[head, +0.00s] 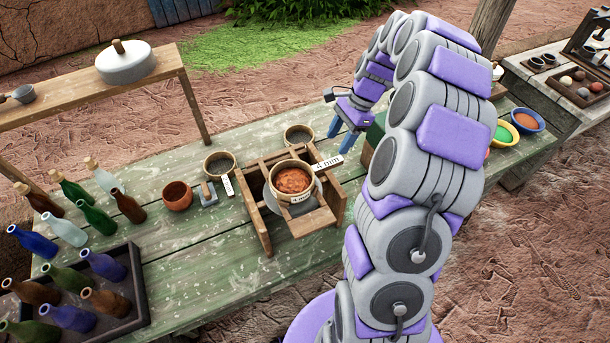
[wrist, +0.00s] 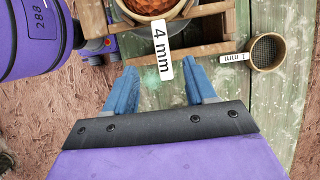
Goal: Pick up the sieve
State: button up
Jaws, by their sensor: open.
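A round sieve (head: 293,178) rests in a wooden stand, filled with orange-red crumbly material. Its white handle tag (head: 327,163) reads "4 mm" and points toward my gripper. In the wrist view the sieve (wrist: 152,8) is cut off at the top edge, and its tag (wrist: 163,55) reaches down between my fingers. Two other sieves with dark mesh lie on the table, one left of the stand (head: 219,165) and one behind it (head: 299,135). My gripper (head: 345,132) is open and empty, right of the stand. Its blue fingers (wrist: 160,82) lie either side of the tag's end. Contact cannot be told.
The wooden stand (head: 258,222) is on a green plank table (head: 200,260). A clay cup (head: 177,195) and several bottles are at left. A dark bottle tray (head: 138,290) is at front left. Colored bowls (head: 527,120) are at right. A raised shelf (head: 90,90) is at back left.

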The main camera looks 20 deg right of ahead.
aim_at(321, 165)
jog(key=a+f, duration=0.4)
jog(key=f, duration=0.1)
jog(key=shift+a+f, duration=0.1)
jog(key=shift+a, duration=0.15)
jog(key=shift+d+f+b, duration=0.1)
jog(key=shift+f+b, duration=0.2)
jog(key=shift+f, duration=0.1)
notch_tip(321, 165, down, 4)
jog(key=shift+w+f+b, duration=0.1)
jog(key=shift+b, duration=0.25)
jog(key=shift+a, duration=0.8)
jog(key=c, duration=0.3)
jog(key=shift+d, duration=0.5)
jog(key=c, duration=0.6)
jog(key=shift+a, duration=0.25)
grip_shut()
